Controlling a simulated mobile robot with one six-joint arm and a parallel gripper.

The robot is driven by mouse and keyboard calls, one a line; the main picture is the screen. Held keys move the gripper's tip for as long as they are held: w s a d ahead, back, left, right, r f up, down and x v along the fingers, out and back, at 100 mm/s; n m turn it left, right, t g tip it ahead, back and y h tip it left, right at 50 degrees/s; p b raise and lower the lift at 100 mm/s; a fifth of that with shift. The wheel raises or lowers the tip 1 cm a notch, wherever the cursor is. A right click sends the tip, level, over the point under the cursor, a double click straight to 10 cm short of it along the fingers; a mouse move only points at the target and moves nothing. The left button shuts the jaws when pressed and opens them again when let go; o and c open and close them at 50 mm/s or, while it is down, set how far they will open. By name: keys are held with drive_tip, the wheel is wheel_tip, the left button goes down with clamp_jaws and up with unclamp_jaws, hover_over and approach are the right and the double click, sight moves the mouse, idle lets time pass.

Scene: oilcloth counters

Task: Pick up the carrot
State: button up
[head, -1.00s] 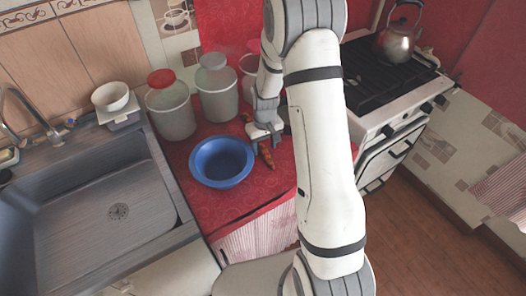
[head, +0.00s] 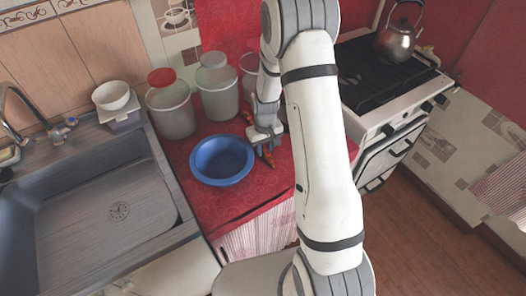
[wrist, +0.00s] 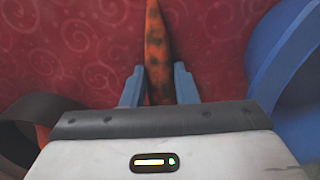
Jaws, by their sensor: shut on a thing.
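An orange carrot (wrist: 155,45) with dark blotches lies between the two blue fingers of my gripper (wrist: 158,88) in the wrist view. Its pointed end reaches away from me over the red counter, and its near end is hidden by the gripper body. In the head view my gripper (head: 264,138) points down at the counter beside the blue bowl, with the carrot (head: 268,157) showing below it. The gripper is shut on the carrot. I cannot tell whether the carrot is clear of the cloth.
A blue bowl (head: 222,161) stands just left of my gripper; its side also fills the right of the wrist view (wrist: 288,62). Several canisters (head: 172,112) stand behind. A sink (head: 110,210) is at left and a stove (head: 385,75) at right.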

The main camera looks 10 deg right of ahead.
sight(265, 149)
drive_tip(key=shift+c, duration=0.2)
wheel_tip(265, 149, up, 9)
drive_tip(key=shift+f+b, duration=0.15)
drive_tip(key=shift+b, duration=0.4)
drive_tip(key=f, duration=0.2)
drive_tip(key=s+f+m, duration=0.1)
drive_tip(key=f, duration=0.1)
drive_tip(key=f+m, duration=0.1)
drive_tip(key=f, duration=0.2)
drive_tip(key=shift+s+d, duration=0.2)
drive_tip(key=shift+a, duration=0.1)
drive_tip(key=shift+a, duration=0.25)
